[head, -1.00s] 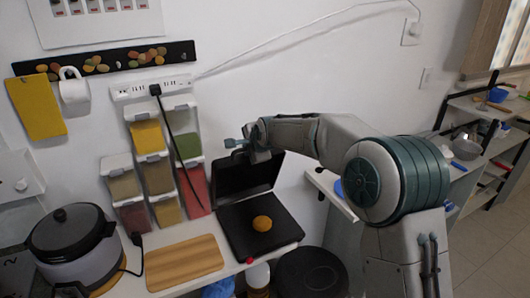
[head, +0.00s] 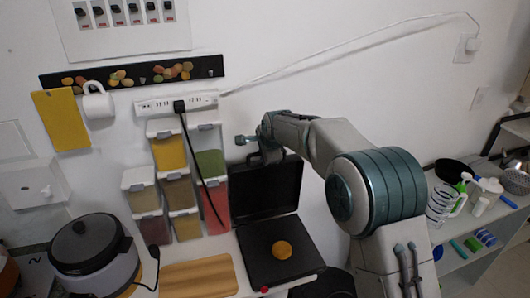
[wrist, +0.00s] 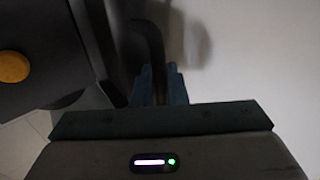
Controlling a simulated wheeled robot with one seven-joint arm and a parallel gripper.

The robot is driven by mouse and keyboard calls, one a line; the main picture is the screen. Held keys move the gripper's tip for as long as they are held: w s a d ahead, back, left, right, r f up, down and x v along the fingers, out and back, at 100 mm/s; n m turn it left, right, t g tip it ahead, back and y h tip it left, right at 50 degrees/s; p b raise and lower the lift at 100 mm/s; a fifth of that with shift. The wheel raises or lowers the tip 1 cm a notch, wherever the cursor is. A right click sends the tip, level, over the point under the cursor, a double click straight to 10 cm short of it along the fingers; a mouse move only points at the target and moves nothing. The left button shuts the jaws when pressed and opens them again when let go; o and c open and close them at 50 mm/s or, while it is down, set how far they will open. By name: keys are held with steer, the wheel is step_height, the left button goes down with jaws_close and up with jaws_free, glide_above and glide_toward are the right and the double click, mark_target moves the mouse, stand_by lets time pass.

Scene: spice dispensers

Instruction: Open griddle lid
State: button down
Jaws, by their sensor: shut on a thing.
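The black griddle has its lid (head: 268,190) standing raised behind the base (head: 305,262), so it is open. A round orange-brown piece of food (head: 282,249) lies on the plate; it also shows in the wrist view (wrist: 13,66). My gripper (head: 266,157) is at the top edge of the raised lid. In the wrist view, the blue-grey fingers (wrist: 160,84) are shut on the dark lid handle (wrist: 147,45). My wrist hides part of the grip in the head view.
Left of the griddle are a wooden board (head: 200,277), stacked spice dispensers (head: 178,190) and a rice cooker (head: 92,258). A black cord (head: 199,165) hangs from the power strip (head: 177,103). A cluttered shelf (head: 470,235) stands at the right.

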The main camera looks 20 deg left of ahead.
steer(key=shift+s+f, duration=0.1)
steer(key=c, duration=1.8)
jaws_free()
steer(key=b+v, duration=0.4)
steer(key=v, duration=1)
steer(key=shift+a, duration=0.1)
